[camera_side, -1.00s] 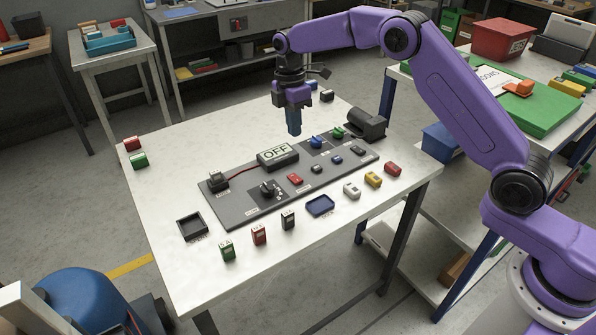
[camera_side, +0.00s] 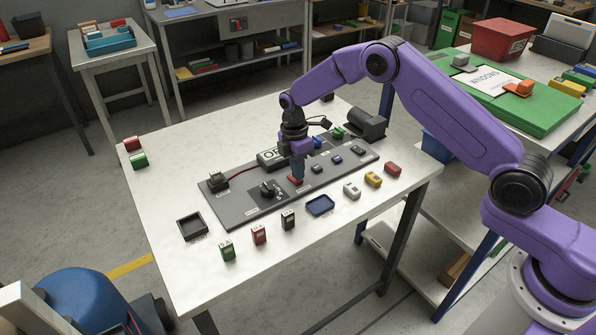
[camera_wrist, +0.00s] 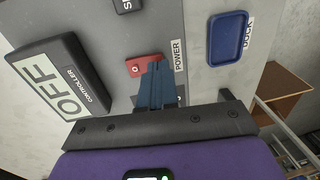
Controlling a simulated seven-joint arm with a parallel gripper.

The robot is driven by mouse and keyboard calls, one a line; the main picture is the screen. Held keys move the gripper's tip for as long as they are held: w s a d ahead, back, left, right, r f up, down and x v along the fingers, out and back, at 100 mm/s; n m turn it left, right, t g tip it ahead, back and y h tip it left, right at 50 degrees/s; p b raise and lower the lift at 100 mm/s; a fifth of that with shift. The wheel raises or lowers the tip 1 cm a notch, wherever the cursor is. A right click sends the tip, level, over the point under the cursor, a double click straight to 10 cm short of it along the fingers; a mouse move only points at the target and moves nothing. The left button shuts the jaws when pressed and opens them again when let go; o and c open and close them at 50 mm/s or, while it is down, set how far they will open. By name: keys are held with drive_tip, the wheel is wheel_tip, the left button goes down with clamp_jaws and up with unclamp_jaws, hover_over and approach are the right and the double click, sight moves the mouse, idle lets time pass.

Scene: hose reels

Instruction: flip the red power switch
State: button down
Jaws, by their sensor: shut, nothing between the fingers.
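The red power switch (camera_side: 296,180) is on the dark grey panel (camera_side: 235,206), and my gripper (camera_side: 297,178) is right over it with its fingertips at the switch. In the wrist view the red switch (camera_wrist: 139,65) lies beside the "POWER" label, partly covered by my shut blue fingers (camera_wrist: 154,70). Whether the fingertips press on it I cannot tell. The controller display (camera_wrist: 58,83) reads "OFF" in the wrist view. In the side view the display (camera_side: 270,160) is partly hidden behind my gripper.
A black knob (camera_side: 268,189) and several small dark switches sit close by on the panel. A blue tray (camera_side: 320,205) is in front, with several small coloured blocks along the table (camera_side: 170,255). A dark device (camera_side: 368,124) stands at the panel's far right.

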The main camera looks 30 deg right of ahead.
drive_tip(key=shift+f, duration=0.35)
drive_tip(key=shift+s+f, duration=0.1)
drive_tip(key=shift+f, duration=0.15)
drive_tip(key=shift+w+r, duration=0.25)
drive_tip(key=shift+w, duration=0.45)
